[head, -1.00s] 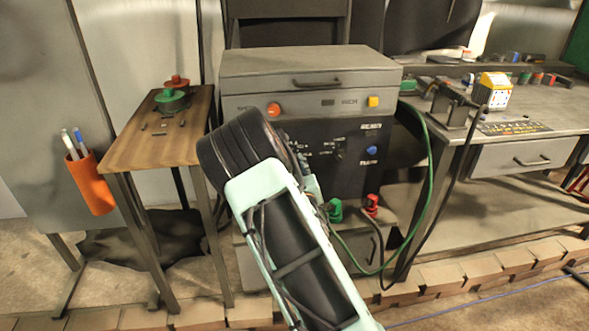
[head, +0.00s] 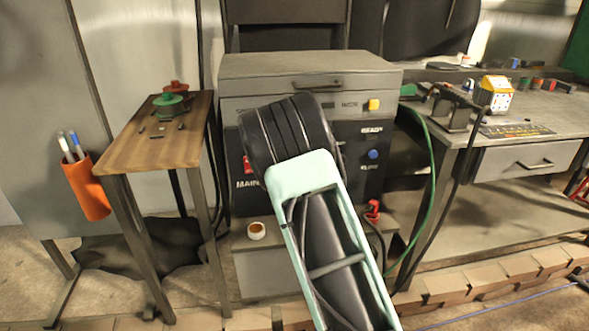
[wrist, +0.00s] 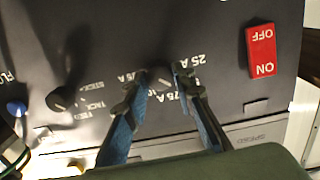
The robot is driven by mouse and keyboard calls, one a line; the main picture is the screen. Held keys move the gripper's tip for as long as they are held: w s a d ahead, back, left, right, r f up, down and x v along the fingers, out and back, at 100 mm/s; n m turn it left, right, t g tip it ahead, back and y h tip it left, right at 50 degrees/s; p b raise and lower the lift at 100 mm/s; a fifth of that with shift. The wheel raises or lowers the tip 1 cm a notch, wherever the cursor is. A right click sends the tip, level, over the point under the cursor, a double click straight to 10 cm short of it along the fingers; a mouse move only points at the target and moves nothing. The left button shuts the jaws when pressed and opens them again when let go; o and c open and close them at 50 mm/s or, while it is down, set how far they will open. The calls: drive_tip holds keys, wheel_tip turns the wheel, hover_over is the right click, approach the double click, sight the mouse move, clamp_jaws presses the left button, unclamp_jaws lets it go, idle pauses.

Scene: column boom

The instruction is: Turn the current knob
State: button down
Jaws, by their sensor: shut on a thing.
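The current knob (wrist: 157,82) is dark and sits on the dark front panel of the grey machine (head: 300,72), ringed by ampere labels such as 25 A and 75 A. In the wrist view, which shows the panel upside down, my gripper (wrist: 156,76) has one finger on each side of the knob and is shut on it. The knob's outline is hard to make out against the dark panel. In the head view my arm hides the knob and the gripper's fingers.
Beside the current knob is another black knob (wrist: 61,99) with STICK and TACK labels. A red ON/OFF switch (wrist: 262,50) is on its other side. A blue knob (head: 373,154) and yellow button (head: 374,104) show right of my arm. A wooden stand (head: 150,150) is left.

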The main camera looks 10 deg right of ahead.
drive_tip(key=c, duration=1.6)
unclamp_jaws()
drive_tip(key=shift+s, duration=0.1)
drive_tip(key=s, duration=1.1)
drive_tip(key=shift+s+a+r, duration=0.15)
drive_tip(key=shift+s+r, duration=0.05)
drive_tip(key=shift+s, duration=0.2)
